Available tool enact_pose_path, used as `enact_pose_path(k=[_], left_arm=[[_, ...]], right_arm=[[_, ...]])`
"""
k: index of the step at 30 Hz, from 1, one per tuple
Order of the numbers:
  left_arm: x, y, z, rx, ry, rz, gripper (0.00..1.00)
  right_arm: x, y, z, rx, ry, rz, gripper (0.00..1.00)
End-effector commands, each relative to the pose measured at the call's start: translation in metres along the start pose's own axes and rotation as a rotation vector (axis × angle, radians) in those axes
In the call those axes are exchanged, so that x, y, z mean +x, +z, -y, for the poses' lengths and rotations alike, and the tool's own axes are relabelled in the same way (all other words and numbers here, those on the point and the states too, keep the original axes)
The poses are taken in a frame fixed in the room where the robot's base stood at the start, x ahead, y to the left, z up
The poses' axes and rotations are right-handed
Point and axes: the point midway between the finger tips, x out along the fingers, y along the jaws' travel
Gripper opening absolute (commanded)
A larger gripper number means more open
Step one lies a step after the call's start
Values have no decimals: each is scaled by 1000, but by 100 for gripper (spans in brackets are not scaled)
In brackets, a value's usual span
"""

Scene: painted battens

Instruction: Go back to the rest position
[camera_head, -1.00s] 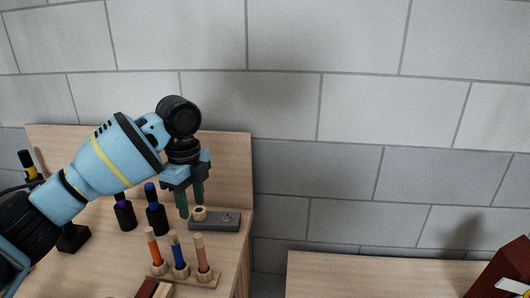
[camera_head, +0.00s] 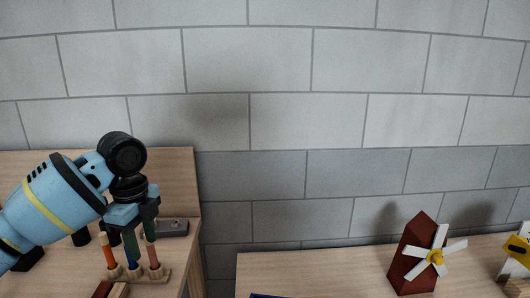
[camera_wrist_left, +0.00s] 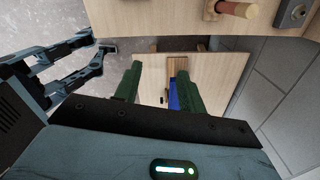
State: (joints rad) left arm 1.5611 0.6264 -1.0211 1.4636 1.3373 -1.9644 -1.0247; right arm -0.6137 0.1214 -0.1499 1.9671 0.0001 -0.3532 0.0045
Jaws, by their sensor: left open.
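My left gripper (camera_head: 141,248) is open and points down, in front of the peg rack (camera_head: 139,278) in the head view. The rack holds upright pegs. An orange peg (camera_head: 107,248) stands left of the fingers, and a salmon peg (camera_head: 153,256) shows beside the right finger. The fingers cover part of the rack, and I cannot tell whether they touch a peg. In the left wrist view the green fingers (camera_wrist_left: 160,72) stand apart, with something blue (camera_wrist_left: 174,95) partly visible beside the right one.
A grey fixture plate (camera_head: 173,228) lies behind the gripper on the left table, before a wooden back panel (camera_head: 180,175). A gap parts this table from the right table (camera_head: 300,268). A dark red windmill model (camera_head: 412,262) stands there, with a yellow object (camera_head: 517,247) at the edge.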

Motion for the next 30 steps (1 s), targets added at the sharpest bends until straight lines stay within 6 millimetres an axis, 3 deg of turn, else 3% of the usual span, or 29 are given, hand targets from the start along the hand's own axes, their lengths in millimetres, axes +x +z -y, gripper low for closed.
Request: enact_pose_path(k=[1,8,14,21,30], left_arm=[[19,-10,-2,5,13,-4,40],[73,-38,-11,-26,11,-23,40],[134,-74,-32,-83,4,-66,40],[205,-121,-75,-224,-14,-156,40],[265,-158,-141,-500,-24,-266,40]], right_arm=[[0,0,0,1,0,1,36],[0,0,0,1,0,0,36],[1,-3,1,3,0,-7,36],[0,0,1,3,0,-1,36],[0,0,1,3,-1,1,36]])
